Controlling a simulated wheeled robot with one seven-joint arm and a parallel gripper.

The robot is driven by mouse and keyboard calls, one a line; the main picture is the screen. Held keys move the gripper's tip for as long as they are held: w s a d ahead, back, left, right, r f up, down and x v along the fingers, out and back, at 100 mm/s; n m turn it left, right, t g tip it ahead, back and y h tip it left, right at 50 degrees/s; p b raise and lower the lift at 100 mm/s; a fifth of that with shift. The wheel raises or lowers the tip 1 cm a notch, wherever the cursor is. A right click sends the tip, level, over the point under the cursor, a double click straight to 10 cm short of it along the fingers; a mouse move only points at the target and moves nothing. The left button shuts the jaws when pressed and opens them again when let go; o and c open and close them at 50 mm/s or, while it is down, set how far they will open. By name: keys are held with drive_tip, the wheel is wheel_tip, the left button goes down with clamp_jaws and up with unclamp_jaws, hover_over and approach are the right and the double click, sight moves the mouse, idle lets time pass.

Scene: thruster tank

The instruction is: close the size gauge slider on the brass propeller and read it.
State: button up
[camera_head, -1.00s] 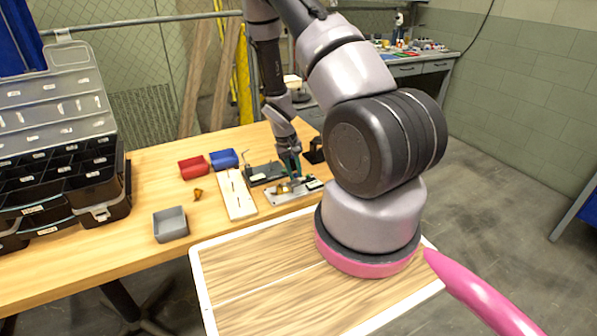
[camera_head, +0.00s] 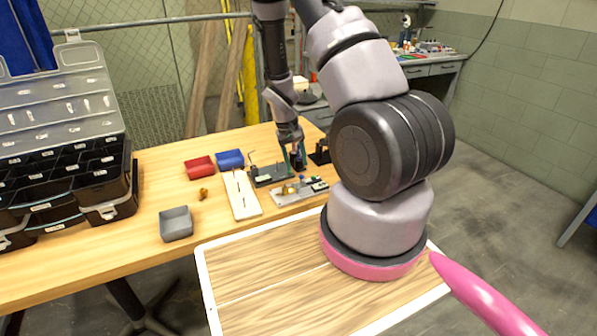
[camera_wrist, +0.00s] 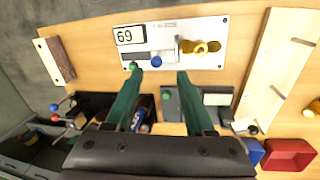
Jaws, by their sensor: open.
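The size gauge (camera_wrist: 215,60) is a pale plate on the bench, upper middle in the wrist view; it also shows in the head view (camera_head: 312,187). Its display (camera_wrist: 130,35) reads 69. The brass propeller (camera_wrist: 203,47) lies on the plate, right of the grey slider (camera_wrist: 165,57). The two look close together; whether they touch I cannot tell. My gripper (camera_wrist: 159,75) has green fingers, spread apart and empty, with tips near the plate's lower edge. In the head view my gripper (camera_head: 298,163) is just behind the gauge.
A pale slotted board (camera_head: 241,196) lies left of the gauge. Red (camera_head: 199,168) and blue (camera_head: 230,159) bins, a grey bin (camera_head: 176,224) and a small brass piece (camera_head: 203,194) lie further left. A dark fixture (camera_head: 268,175) stands behind the gauge.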

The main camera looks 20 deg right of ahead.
drive_tip(key=shift+w+a+r, duration=0.1)
drive_tip(key=shift+a+r, duration=0.05)
drive_tip(key=shift+r, duration=0.75)
drive_tip(key=shift+s+a+r, duration=0.1)
drive_tip(key=shift+a+r, duration=0.1)
drive_tip(key=shift+r, duration=0.65)
drive_tip(key=shift+w+a+r, duration=0.1)
drive_tip(key=shift+a+r, duration=0.05)
drive_tip(key=shift+r, duration=0.75)
drive_tip(key=s+a+r+m+t+y, duration=0.1)
drive_tip(key=s+a+r+t, duration=0.1)
drive_tip(key=r, duration=0.9)
drive_tip(key=s+a+r+m+t+y, duration=0.1)
drive_tip(key=s+a+r, duration=0.1)
drive_tip(key=r, duration=1)
drive_tip(key=s+a+r+t+y, duration=0.1)
drive_tip(key=s+a+r+t, duration=0.1)
drive_tip(key=s+r, duration=0.6)
drive_tip(key=s+a+r+t+y, duration=0.1)
drive_tip(key=s+a+r+t, duration=0.1)
drive_tip(key=s+r, duration=0.6)
drive_tip(key=shift+a+t, duration=0.3)
drive_tip(key=shift+a, duration=0.1)
